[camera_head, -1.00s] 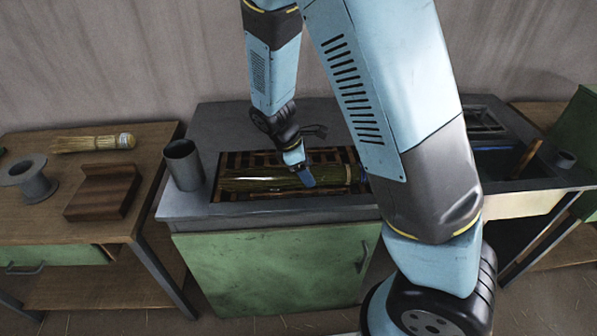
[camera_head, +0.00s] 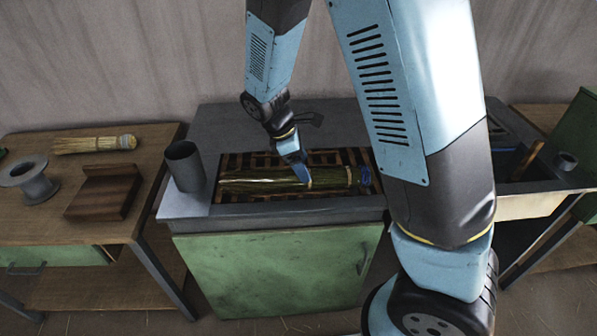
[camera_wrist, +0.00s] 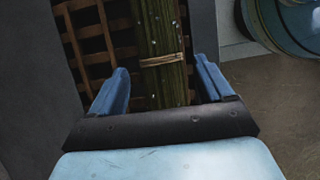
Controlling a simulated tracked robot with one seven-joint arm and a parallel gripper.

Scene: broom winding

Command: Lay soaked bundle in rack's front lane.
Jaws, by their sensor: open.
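The soaked bundle (camera_head: 252,182), dark green and wet with pale bindings, lies lengthwise on the slatted rack (camera_head: 235,161), along its front side. Its bound end is at the right. My gripper (camera_head: 300,178) is just above the bundle, right of its middle. In the wrist view my gripper (camera_wrist: 160,90) has its two blue fingers spread wide, one on each side of the bundle (camera_wrist: 160,40), with gaps between. The bundle's lower part in that view is hidden by my gripper's palm. Bare slats of the rack (camera_wrist: 95,40) show to the left of the bundle.
A grey metal cup (camera_head: 184,163) stands left of the rack on the counter. The left table holds a dry straw bundle (camera_head: 90,144), a brown wooden block (camera_head: 105,192) and a grey spool (camera_head: 30,178). A sink with a wooden handle (camera_head: 530,155) is at the right.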

